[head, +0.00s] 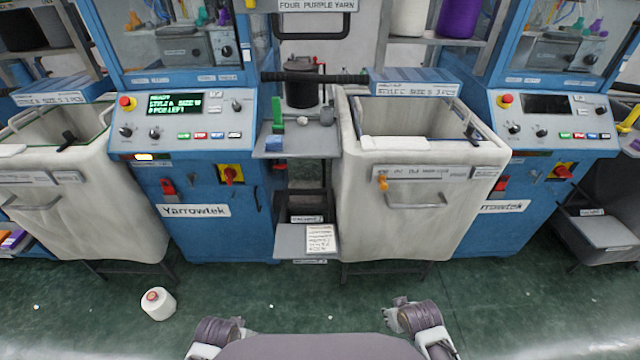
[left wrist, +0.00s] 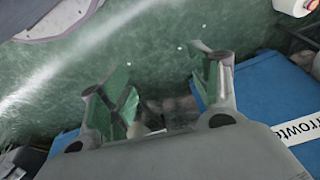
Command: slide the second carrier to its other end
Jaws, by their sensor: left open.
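I cannot clearly make out the second carrier. Small coloured parts, purple and teal (head: 203,16), show at the top edge behind the left machine's window. Similar coloured parts (head: 595,27) show behind the right machine's window. The blue left machine (head: 215,225) has a lit display (head: 175,104) with green text. My left gripper (left wrist: 152,80) is open and empty in the left wrist view, with floor behind it. My right gripper (head: 397,303) is low in the head view, over the floor and far from the machines; its jaws are too small to read.
Pale fabric bins (head: 400,225) stand before the machines. A small grey shelf (head: 297,146) with a green part sits between the machines, above a paper note (head: 320,239). The floor in front is mostly clear.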

